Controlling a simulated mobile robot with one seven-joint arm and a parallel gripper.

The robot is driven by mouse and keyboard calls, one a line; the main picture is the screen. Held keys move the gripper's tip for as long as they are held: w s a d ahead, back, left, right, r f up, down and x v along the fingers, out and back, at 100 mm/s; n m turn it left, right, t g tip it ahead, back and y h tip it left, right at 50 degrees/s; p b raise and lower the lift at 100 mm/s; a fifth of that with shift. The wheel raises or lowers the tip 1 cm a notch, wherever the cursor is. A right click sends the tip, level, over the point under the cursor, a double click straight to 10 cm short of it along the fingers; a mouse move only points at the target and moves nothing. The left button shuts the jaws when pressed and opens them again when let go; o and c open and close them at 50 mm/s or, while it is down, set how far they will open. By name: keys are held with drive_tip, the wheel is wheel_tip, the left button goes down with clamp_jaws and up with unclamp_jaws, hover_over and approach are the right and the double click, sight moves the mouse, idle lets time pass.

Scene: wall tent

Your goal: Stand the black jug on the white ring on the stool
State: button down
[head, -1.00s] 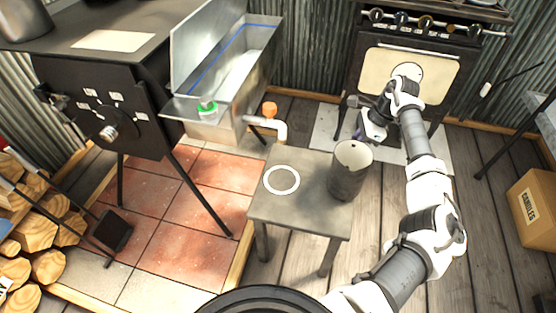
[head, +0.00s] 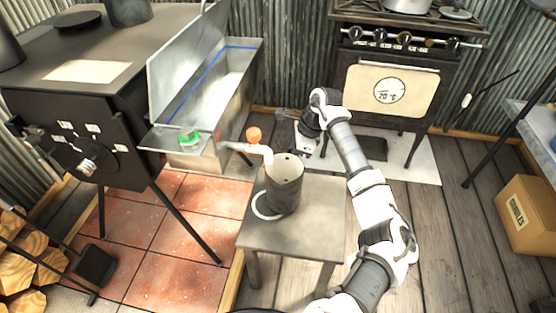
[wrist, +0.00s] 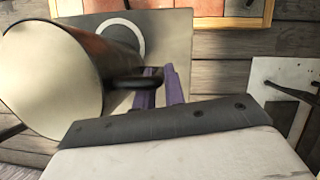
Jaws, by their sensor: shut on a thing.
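The black jug (head: 284,190), a dark cylinder with a pale inside, is upright over the stool (head: 310,225). In the head view it hides the right part of the white ring (head: 259,207), whose left edge shows. In the wrist view the jug (wrist: 95,60) fills the left, and the ring (wrist: 141,38) shows beyond it on the stool top. My gripper (wrist: 158,88) has its purple fingers shut on the jug's black handle (wrist: 138,82). In the head view my gripper (head: 301,146) is behind the jug. I cannot tell whether the jug's base touches the stool.
A stove (head: 390,90) stands at the back. The stool top is clear on its right. A cardboard box (head: 528,215) is at right.

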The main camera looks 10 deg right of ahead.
sight(277, 157)
drive_tip(key=a, duration=0.1)
drive_tip(key=a+f, duration=0.1)
drive_tip(key=a, duration=0.2)
drive_tip(key=shift+w+f, duration=0.25)
drive_tip(key=shift+w, duration=0.15)
drive_tip(key=shift+f+b, duration=0.15)
drive_tip(key=shift+b, duration=0.15)
drive_tip(key=c, duration=1.5)
unclamp_jaws()
